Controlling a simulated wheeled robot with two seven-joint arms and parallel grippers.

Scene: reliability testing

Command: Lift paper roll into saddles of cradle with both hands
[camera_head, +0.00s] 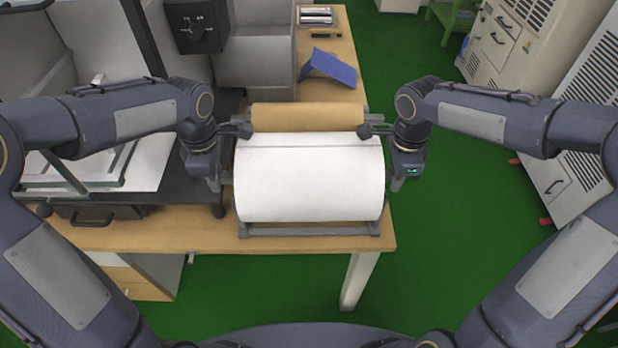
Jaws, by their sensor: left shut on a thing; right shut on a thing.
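The white paper roll (310,182) lies level, its long axis running left to right, over the grey cradle (310,230). The cradle's front bar and feet show below the roll; its saddles are hidden. I cannot tell whether the roll touches them or hangs just above. My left gripper (226,178) is shut on the roll's left end. My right gripper (391,178) is shut on its right end. The fingertips are mostly hidden by the wrists and the roll.
A brown roll or panel (308,117) sits directly behind the white roll. The wooden table (190,232) ends just right of the cradle. A blue folded item (330,68) lies farther back. Green floor is clear at right.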

